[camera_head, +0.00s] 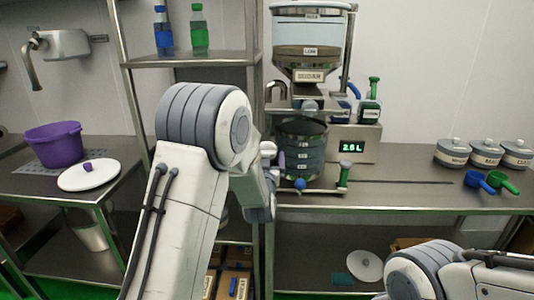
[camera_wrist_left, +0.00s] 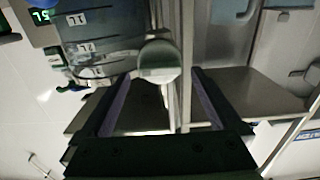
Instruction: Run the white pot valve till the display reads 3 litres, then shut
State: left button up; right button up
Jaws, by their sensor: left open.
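The clear pot (camera_head: 302,148) with level marks stands under the hopper on the steel bench. A round white knob (camera_wrist_left: 158,60), apparently the white pot valve, is beside the pot and also shows in the head view (camera_head: 268,148). My left gripper (camera_wrist_left: 160,76) is open, with the knob just past and between its fingertips, not visibly clamped. In the head view my left arm hides most of it. My right gripper is out of view.
A blue ball knob (camera_head: 300,184) and a green-handled part (camera_head: 344,175) are at the pot's front. Lidded jars (camera_head: 452,153) and blue and green scoops (camera_head: 479,181) stand at right. A purple pot (camera_head: 54,143) is at left.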

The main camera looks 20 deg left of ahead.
pick_arm(q)
jog(key=shift+x, duration=0.85)
jog(key=c, duration=1.3)
jog(key=n+b, duration=0.2)
jog(key=b, duration=0.1)
jog(key=shift+f, duration=0.2)
jog(key=n+b, duration=0.2)
jog(key=b, duration=0.1)
jog(key=shift+a+n, duration=0.1)
jog(key=shift+n, duration=0.3)
jog(key=shift+r+n+b, duration=0.15)
jog(key=shift+n+b, duration=0.45)
jog(key=shift+r, duration=0.1)
